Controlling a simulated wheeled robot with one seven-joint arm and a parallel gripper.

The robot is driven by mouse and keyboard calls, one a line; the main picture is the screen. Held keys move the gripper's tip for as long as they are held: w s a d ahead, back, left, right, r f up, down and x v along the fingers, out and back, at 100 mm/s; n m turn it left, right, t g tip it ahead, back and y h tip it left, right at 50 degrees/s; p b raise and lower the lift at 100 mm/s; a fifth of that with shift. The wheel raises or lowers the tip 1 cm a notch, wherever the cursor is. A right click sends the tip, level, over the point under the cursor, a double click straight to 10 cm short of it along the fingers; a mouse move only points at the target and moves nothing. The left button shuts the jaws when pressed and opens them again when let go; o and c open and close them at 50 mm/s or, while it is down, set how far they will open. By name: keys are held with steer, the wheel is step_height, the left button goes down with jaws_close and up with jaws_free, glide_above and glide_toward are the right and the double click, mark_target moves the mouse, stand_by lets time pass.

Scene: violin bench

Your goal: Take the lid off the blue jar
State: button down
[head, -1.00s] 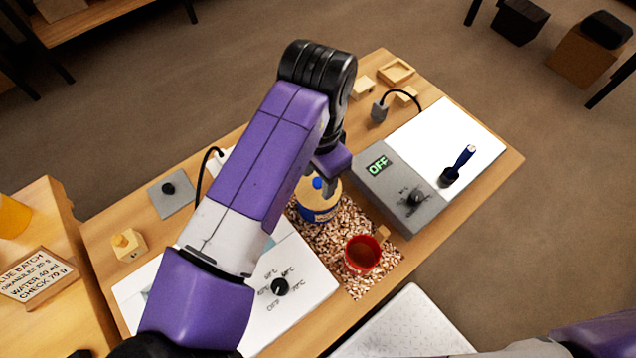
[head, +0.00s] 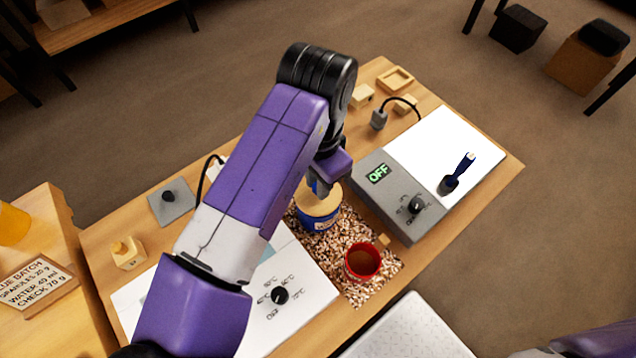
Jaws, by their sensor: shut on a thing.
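The blue jar (head: 320,222) stands on a patch of brown-and-white chips in the middle of the bench. My gripper (head: 322,187) is above the lid, shut on the lid's knob. The arm hides part of the jar's left side and most of the knob. I cannot tell whether any gap lies between lid and jar.
A red cup (head: 363,261) with brown contents stands close in front of the jar. A white dial panel (head: 300,300) lies to the left.

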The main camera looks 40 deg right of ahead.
step_height(320, 180, up, 18)
steer(key=shift+r, duration=0.15)
